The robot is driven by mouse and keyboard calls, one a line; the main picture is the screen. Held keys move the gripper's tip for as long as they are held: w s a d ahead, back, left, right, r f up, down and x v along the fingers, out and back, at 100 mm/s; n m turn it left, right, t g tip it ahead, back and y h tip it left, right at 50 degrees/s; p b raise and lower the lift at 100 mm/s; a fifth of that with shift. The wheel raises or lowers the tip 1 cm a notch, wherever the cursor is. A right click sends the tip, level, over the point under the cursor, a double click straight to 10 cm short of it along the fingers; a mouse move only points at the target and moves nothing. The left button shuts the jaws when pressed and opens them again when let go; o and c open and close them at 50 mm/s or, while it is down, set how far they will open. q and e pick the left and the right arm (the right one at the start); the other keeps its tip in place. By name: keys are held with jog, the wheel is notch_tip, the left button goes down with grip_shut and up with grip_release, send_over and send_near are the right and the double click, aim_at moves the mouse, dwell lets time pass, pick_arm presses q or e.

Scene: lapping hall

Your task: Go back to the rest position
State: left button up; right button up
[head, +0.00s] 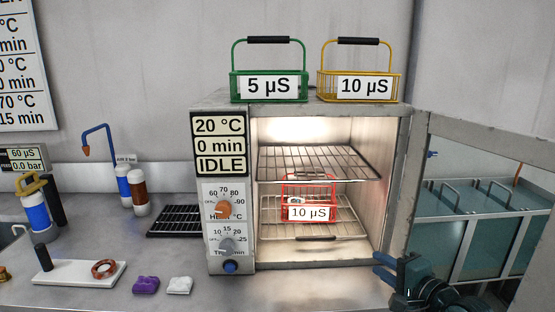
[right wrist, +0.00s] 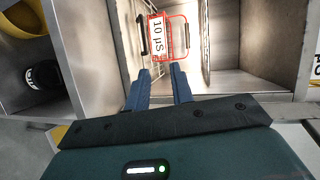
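My right gripper (head: 388,268) is at the lower right in the head view, in front of the oven's right side by the open door. In the right wrist view its two blue fingers (right wrist: 160,74) stand apart with nothing between them. A red wire basket (head: 309,213) labelled 10 µS sits inside the oven on the lower rack, holding something small. The basket (right wrist: 174,38) also shows beyond the fingertips in the right wrist view, clear of them. My left gripper is in neither view.
The oven (head: 230,108) reads 20 °C, 0 min, IDLE; its door (head: 480,135) stands open to the right. A green basket (head: 240,88) and a yellow basket (head: 328,88) stand on top. Bottles, a black rack (head: 175,220) and a white tray (head: 70,272) lie left.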

jog(key=s+a+f+n+g+h+p, duration=0.1)
jog(key=s+a+f+n, duration=0.3)
jog(key=s+f+n, duration=0.4)
jog(key=s+a+f+n+g+h+p, duration=0.1)
jog(key=s+a+f+n, duration=0.3)
jog(key=s, duration=1.4)
notch_tip(320, 180, down, 8)
jog(key=n+g+h, duration=0.1)
jog(key=n, duration=0.3)
jog(key=shift+s+a+g, duration=0.25)
jog(key=shift+a+g, duration=0.15)
jog(key=shift+r, duration=0.1)
